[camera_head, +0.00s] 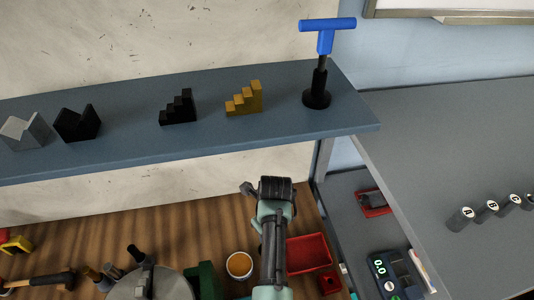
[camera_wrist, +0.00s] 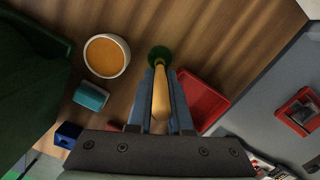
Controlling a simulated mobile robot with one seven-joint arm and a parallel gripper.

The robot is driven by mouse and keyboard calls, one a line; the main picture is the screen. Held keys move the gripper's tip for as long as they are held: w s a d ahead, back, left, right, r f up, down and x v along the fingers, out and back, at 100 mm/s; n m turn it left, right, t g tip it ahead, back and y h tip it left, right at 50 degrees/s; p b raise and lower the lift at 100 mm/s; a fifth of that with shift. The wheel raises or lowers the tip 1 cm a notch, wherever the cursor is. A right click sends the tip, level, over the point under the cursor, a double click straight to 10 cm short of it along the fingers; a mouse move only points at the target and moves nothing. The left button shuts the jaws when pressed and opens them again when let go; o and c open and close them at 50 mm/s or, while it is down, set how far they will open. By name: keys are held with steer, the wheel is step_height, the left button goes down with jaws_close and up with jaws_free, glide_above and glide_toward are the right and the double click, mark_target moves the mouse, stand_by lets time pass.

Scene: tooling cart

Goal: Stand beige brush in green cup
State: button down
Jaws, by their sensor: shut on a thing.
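In the wrist view, my gripper (camera_wrist: 161,78) points down, with its two blue-grey fingers closed on the beige brush (camera_wrist: 160,98). The brush's pale yellow-beige handle lies between the fingers and tapers toward their tips. A dark green round shape (camera_wrist: 158,54) shows just past the fingertips, in line with the brush. I cannot tell whether it is the green cup's mouth or the brush's own end. In the head view, my arm hides the brush and this round shape.
A white cup with orange contents (camera_wrist: 107,55) is left of the brush; a red tray (camera_wrist: 205,97) is right. A teal block (camera_wrist: 91,96) and blue block (camera_wrist: 68,134) lie nearby. A large dark green object (camera_wrist: 30,85) fills the left. A grey-blue shelf (camera_head: 210,133) stands behind.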

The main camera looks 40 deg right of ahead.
steer(key=shift+f+b, duration=0.4)
steer(key=shift+f, duration=0.4)
stand_by(1.0)
steer(key=shift+c, duration=1.8)
jaws_free()
steer(key=shift+r, duration=0.1)
steer(key=shift+r+p, duration=2.95)
